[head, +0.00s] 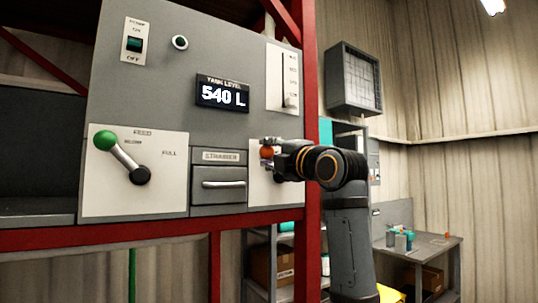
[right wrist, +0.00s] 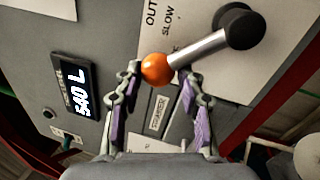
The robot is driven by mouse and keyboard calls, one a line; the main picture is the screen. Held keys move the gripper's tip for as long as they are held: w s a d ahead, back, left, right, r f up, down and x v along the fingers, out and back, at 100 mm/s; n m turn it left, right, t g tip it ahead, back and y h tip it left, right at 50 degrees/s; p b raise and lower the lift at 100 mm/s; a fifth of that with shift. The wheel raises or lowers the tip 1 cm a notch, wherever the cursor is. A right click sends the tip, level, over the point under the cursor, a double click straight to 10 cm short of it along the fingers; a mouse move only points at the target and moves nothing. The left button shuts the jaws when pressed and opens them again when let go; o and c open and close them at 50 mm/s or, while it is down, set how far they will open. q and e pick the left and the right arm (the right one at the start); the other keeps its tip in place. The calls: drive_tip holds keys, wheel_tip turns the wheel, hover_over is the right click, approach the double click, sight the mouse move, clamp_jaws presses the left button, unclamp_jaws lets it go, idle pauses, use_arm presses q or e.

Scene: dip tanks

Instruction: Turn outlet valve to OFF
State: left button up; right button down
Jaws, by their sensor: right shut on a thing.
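The outlet valve is a metal lever (right wrist: 200,48) with an orange ball knob (right wrist: 157,68) and a black pivot hub (right wrist: 240,28). It sits on a white plate lettered "OUT" and "SLOW" in the right wrist view; the rest of the lettering is cut off or hidden. In the head view the orange knob (head: 266,152) shows at the plate's upper left (head: 258,190), and my arm hides the pivot. My right gripper (head: 269,150) is shut on the orange knob, with a fingertip on either side of it. My left gripper is not in view.
Left of the valve are a strainer drawer (head: 218,190) with a handle and a green-knobbed lever (head: 105,141). A display (head: 222,94) above reads 540 L. A red post (head: 312,100) stands close to the right. A workbench (head: 425,250) is farther back.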

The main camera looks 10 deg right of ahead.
drive_tip(key=shift+d, duration=0.1)
idle(0.4)
drive_tip(key=c, duration=1.1)
unclamp_jaws()
drive_tip(key=o, duration=0.4)
drive_tip(key=shift+w+d+f, duration=0.2)
drive_tip(key=shift+w+d, duration=0.15)
drive_tip(key=shift+d, duration=0.05)
drive_tip(key=shift+s+a, duration=0.25)
drive_tip(key=shift+s, duration=0.05)
drive_tip(key=v, duration=1.1)
drive_tip(key=shift+s+d+f, duration=0.1)
drive_tip(key=shift+s+d, duration=0.2)
